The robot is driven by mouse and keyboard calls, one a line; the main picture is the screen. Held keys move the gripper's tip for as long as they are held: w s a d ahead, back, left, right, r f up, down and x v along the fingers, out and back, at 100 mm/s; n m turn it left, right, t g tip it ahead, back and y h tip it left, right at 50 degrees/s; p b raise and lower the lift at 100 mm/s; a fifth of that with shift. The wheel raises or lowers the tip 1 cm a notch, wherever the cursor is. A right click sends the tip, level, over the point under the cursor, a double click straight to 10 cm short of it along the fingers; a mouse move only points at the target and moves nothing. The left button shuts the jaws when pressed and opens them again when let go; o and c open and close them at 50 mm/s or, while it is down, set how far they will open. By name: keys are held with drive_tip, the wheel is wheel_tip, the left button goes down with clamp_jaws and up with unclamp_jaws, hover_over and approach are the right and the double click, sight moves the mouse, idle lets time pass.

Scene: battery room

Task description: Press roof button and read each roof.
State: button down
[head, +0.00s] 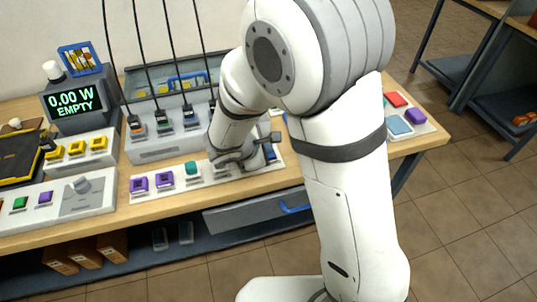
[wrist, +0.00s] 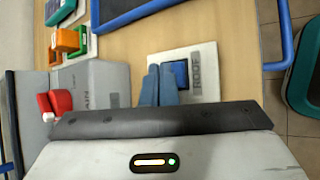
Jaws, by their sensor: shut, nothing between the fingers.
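In the wrist view a white plate (wrist: 205,58) labelled ROOF, seen turned, carries a square blue button (wrist: 178,72). The closed blue-grey fingers of my gripper (wrist: 160,70) are beside the button and overlap its edge in the picture; I cannot tell if they touch it. The display (head: 75,101) at the left reads 0.00 W EMPTY.
A grey box with a red switch (wrist: 60,101) stands close left of my fingers in the wrist view. The bench (head: 120,212) holds panels with several coloured buttons. A drawer with a blue handle (head: 295,208) is below.

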drive_tip(key=shift+f+b, duration=0.35)
drive_tip(key=shift+b, duration=0.15)
idle(0.5)
drive_tip(key=shift+r, duration=0.1)
idle(0.3)
drive_tip(key=shift+r+p, duration=0.45)
drive_tip(key=shift+r, duration=0.25)
drive_tip(key=shift+r+p, duration=1.75)
drive_tip(key=shift+r, duration=0.8)
drive_tip(key=shift+f, duration=0.1)
